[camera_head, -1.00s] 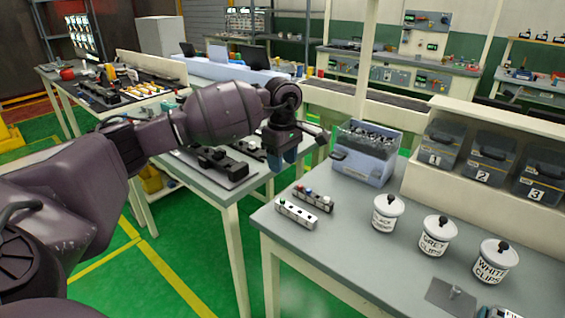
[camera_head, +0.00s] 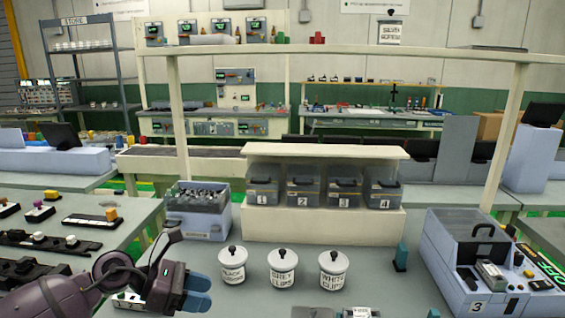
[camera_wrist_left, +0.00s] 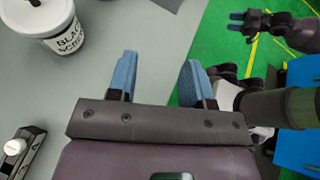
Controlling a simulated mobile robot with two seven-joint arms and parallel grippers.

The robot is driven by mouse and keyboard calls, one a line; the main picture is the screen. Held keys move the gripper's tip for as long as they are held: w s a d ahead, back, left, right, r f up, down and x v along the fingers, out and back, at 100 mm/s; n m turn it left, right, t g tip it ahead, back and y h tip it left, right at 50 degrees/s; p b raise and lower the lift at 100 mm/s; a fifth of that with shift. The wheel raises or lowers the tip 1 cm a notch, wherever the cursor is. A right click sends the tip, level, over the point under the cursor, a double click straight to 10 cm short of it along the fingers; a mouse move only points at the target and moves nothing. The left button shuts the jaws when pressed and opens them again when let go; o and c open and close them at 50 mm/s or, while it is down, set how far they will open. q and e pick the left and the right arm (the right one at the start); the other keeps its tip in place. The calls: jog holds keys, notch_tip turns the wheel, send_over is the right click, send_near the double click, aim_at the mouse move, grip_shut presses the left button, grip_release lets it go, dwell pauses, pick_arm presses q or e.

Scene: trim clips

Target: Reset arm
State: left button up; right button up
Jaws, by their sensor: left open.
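My left gripper (camera_head: 196,292) is low in the head view, above the near left part of the grey table. In the left wrist view its two blue fingers (camera_wrist_left: 160,82) are apart with nothing between them. A white lidded jar (camera_head: 233,265) whose label begins with BLACK stands just right of it; the jar (camera_wrist_left: 55,25) also shows at top left in the left wrist view. A strip with small knobs (camera_head: 130,299) lies partly hidden behind the left arm. My right gripper (camera_wrist_left: 237,22) shows small at the top right of the left wrist view; its finger gap is unclear.
Jars labelled grey clips (camera_head: 283,270) and white clips (camera_head: 332,270) stand to the right. Behind them are a blue-grey bin (camera_head: 198,225) and a shelf (camera_head: 325,228) with several numbered boxes. A blue-grey machine (camera_head: 440,255) stands at right.

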pick_arm(q)
notch_tip(320, 180, up, 3)
jog(key=s+d+n+t+h, duration=0.1)
jog(key=s+n+t+h, duration=0.15)
jog(key=n+t, duration=1.05)
jog(key=s+a+f+n+t+y, duration=0.1)
jog(key=a+f+n+y, duration=0.15)
jog(key=n+y, duration=0.35)
jog(key=s+a+f+n+y, duration=0.1)
jog(key=s+a+n+y, duration=0.2)
jog(key=n, duration=0.6)
jog(key=a+f+n+t+y, duration=0.1)
jog(key=a+f+n+y, duration=0.1)
jog(key=a+n+y, duration=0.4)
jog(key=s+a+f+n+g+y, duration=0.2)
jog(key=s+f+n+g+y, duration=0.1)
jog(key=s+f+n+g, duration=0.55)
jog(key=s+d+f+n+g+h, duration=0.1)
jog(key=s+f+n+g, duration=0.25)
jog(key=s, duration=0.55)
jog(key=s+f+n+g+h, duration=0.1)
jog(key=s+f+n+g, duration=0.2)
jog(key=s, duration=0.6)
jog(key=w+f+t, duration=0.7)
jog(key=w+t, duration=0.1)
jog(key=shift+d+f+t+h, duration=0.3)
jog(key=shift+h, duration=0.05)
